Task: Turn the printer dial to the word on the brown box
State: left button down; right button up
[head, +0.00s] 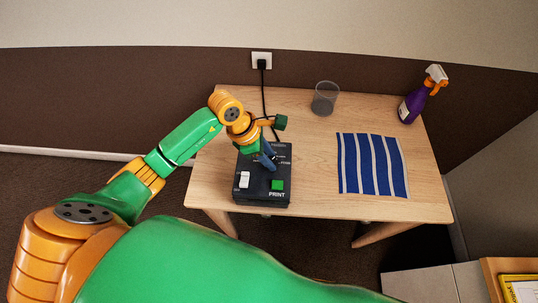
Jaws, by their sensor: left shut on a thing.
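The printer (263,193) is a dark box with a white switch, a green button and the word PRINT on its front. It sits on the left part of the wooden table. My left gripper (267,158) reaches down onto the rear part of its top face and is shut on the dial there. The gripper hides the dial and much of the lettering around it, so the dial's setting cannot be read. A brown box with a word on it cannot be made out. My right gripper is not in view.
A striped blue cloth (371,165) lies on the right of the table (315,199). A clear cup (325,98) and a purple spray bottle (416,102) stand at the back. A black cord runs from the wall socket (261,57) down behind my gripper. The table's middle is bare.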

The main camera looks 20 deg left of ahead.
aim_at(262, 171)
pick_arm(q)
jog(key=n+t, duration=0.1)
jog(key=n, duration=0.3)
jog(key=shift+s+y, duration=0.1)
jog(key=shift+y, duration=0.2)
jog(key=shift+d+n+t+y, duration=0.15)
jog(key=shift+n+t+y, duration=0.4)
jog(key=shift+n, duration=1.05)
jog(key=c, duration=0.5)
grip_release()
jog(key=v, duration=0.7)
